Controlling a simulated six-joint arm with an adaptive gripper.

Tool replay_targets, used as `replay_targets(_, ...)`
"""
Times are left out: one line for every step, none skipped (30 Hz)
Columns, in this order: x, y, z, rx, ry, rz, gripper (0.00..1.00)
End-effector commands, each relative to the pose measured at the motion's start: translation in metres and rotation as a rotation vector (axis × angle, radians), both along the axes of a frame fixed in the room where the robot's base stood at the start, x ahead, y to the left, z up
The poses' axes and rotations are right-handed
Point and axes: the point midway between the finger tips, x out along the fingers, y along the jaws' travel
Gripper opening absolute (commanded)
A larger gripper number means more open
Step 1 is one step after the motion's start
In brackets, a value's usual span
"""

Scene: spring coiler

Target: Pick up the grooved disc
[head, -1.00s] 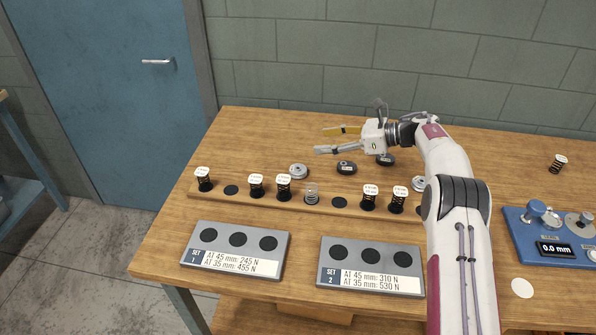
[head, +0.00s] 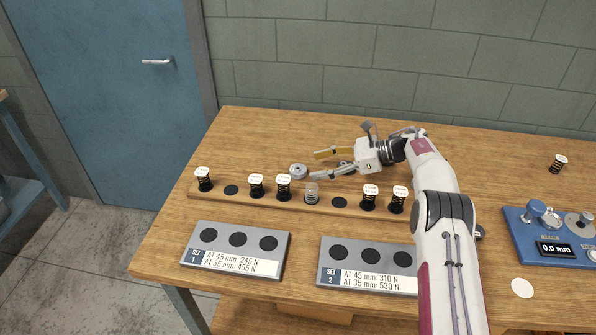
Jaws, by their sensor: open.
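A grey metal disc (head: 298,171), which looks like the grooved disc, lies flat on the table behind the wooden rack. It has a ringed top with a darker centre; finer detail is too small to tell. My gripper (head: 316,165) is open and empty. Its fingers point left, and the fingertips are just to the right of the disc, with a small gap in the picture. I cannot tell whether the tips are at the disc's height.
Two grey set trays (head: 196,250) stand nearer the front. A blue gauge device (head: 520,222) is at the right. The table behind the disc is clear.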

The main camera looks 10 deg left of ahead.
Motion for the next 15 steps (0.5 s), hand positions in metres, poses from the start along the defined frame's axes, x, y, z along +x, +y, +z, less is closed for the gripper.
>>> replay_targets(-0.0004, 0.0041, -0.0017, 0.0, 0.001, 0.002, 0.56)
replay_targets(-0.0004, 0.0056, -0.0022, 0.0, 0.0, 0.001, 0.56)
replay_targets(-0.0003, 0.007, -0.0028, 0.0, 0.0, 0.001, 0.56)
replay_targets(-0.0002, 0.0075, -0.0031, 0.0, 0.0, 0.001, 0.56)
replay_targets(-0.0001, 0.0078, -0.0032, 0.0, 0.0, 0.001, 0.56)
replay_targets(0.0, 0.0079, -0.0033, 0.0, 0.0, 0.0, 0.56)
replay_targets(0.0, 0.0078, -0.0031, 0.0, 0.0, 0.0, 0.56)
replay_targets(0.0, 0.0077, -0.0032, 0.0, 0.0, 0.0, 0.56)
replay_targets(0.0, 0.0077, -0.0031, 0.0, 0.0, 0.0, 0.56)
replay_targets(0.0, 0.0076, -0.003, 0.0, 0.0, 0.0, 0.56)
replay_targets(0.0, 0.0076, -0.003, 0.0, 0.0, 0.0, 0.56)
replay_targets(0.0001, 0.0076, -0.003, 0.001, 0.0, 0.0, 0.56)
replay_targets(0.0001, 0.0078, -0.0031, 0.0, 0.0, 0.0, 0.56)
replay_targets(0.0001, 0.0082, -0.0033, 0.0, 0.0, 0.0, 0.56)
replay_targets(0.0002, 0.0089, -0.0038, 0.0, 0.0, 0.0, 0.56)
